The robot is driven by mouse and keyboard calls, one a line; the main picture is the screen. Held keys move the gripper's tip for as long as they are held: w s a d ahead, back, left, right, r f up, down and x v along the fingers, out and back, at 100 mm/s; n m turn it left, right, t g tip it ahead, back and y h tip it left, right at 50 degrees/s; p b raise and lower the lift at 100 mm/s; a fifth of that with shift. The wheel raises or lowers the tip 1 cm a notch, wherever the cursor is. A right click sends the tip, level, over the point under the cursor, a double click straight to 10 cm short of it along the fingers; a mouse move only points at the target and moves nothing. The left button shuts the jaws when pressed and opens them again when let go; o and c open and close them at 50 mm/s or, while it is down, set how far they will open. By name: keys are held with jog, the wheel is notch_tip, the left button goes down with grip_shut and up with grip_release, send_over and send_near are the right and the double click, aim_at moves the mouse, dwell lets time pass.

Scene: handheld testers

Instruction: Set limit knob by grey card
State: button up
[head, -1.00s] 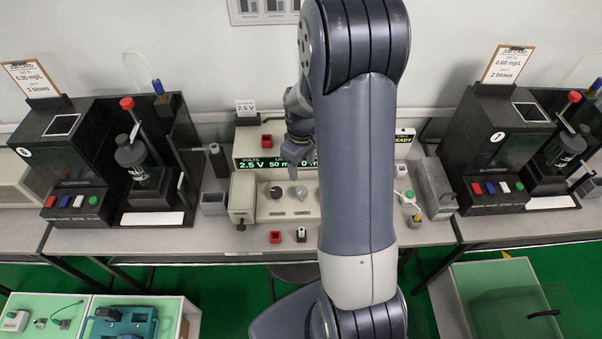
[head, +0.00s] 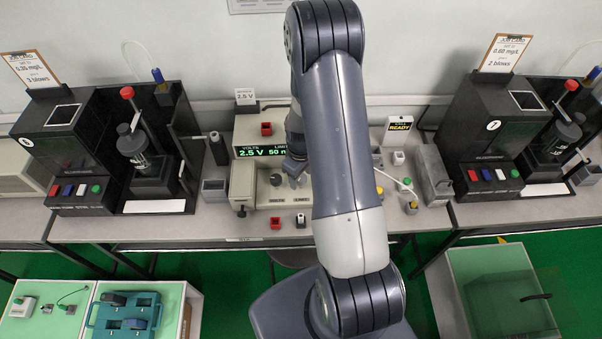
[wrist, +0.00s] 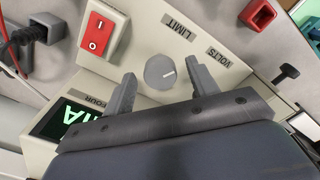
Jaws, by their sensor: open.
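The grey limit knob (wrist: 159,72) sits on the beige panel below the LIMIT label (wrist: 180,26) in the wrist view. Its pale pointer mark points right there. My gripper (wrist: 161,69) is open, with one finger on either side of the knob and visible gaps; I cannot tell its height above the panel. In the head view my gripper (head: 294,172) is over the power supply and mostly covers the limit knob. A small 2.5 V card (head: 245,97) stands behind; I cannot identify a grey card.
The dark volts knob (head: 276,180) is left of my gripper. A red rocker switch (wrist: 97,34) is close by on the panel. Black testers (head: 70,140) (head: 490,140) flank the supply. A READY sign (head: 400,124) stands right, and a red holder (head: 275,223) lies in front.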

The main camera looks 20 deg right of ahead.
jog(key=shift+c, duration=0.4)
jog(key=c, duration=0.9)
jog(key=shift+f+b, duration=0.1)
jog(key=shift+b, duration=0.25)
jog(key=m+b, duration=0.2)
jog(key=m, duration=0.1)
jog(key=shift+f, duration=0.1)
jog(key=m+b, duration=0.4)
jog(key=m, duration=0.1)
jog(key=m+b, duration=0.2)
jog(key=m, duration=0.3)
jog(key=m+b, duration=0.1)
jog(key=m, duration=0.1)
jog(key=m+b, duration=0.1)
jog(key=m, duration=0.1)
jog(key=shift+r+m, duration=0.2)
jog(key=shift+m, duration=0.1)
